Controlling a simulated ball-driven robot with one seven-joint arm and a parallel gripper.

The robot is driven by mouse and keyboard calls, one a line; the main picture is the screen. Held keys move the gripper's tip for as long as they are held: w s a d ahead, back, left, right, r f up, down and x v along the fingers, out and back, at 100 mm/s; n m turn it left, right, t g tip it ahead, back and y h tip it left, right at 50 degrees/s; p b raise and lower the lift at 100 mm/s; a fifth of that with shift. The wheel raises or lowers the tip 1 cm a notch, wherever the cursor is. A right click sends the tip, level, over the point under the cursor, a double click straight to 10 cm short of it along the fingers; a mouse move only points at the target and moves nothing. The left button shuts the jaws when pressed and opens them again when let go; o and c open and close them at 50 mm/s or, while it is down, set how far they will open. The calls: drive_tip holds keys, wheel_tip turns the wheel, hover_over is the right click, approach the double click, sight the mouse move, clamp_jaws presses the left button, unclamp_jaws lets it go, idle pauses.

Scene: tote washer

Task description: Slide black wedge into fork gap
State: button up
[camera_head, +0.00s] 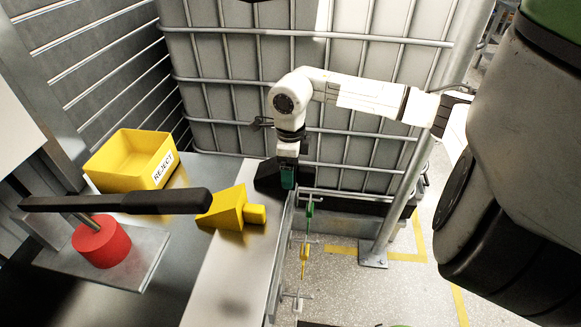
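The black wedge (268,176) is at the far end of the pale ledge, with its thin end toward the left. My gripper (288,178) points down at the wedge's right end, and its teal tip overlaps the wedge in the picture. I cannot tell whether the fingers are closed on the wedge or only beside it. A yellow wedge (226,207) with a short yellow peg lies on the ledge, nearer and to the left of the black one. I cannot make out a fork gap for certain.
A black-handled lever (165,202) reaches over a red cylinder (101,242) to the yellow wedge. A yellow REJECT bin (128,160) stands at the left. A caged white tank (225,90) is close behind my arm. The near part of the ledge (235,275) is clear.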

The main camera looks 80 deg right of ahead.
drive_tip(key=shift+o, duration=1.1)
drive_tip(key=shift+r, duration=0.1)
wheel_tip(320, 180, up, 11)
drive_tip(key=shift+f+b, duration=0.15)
drive_tip(key=shift+b, duration=0.55)
drive_tip(key=shift+s+f, duration=0.1)
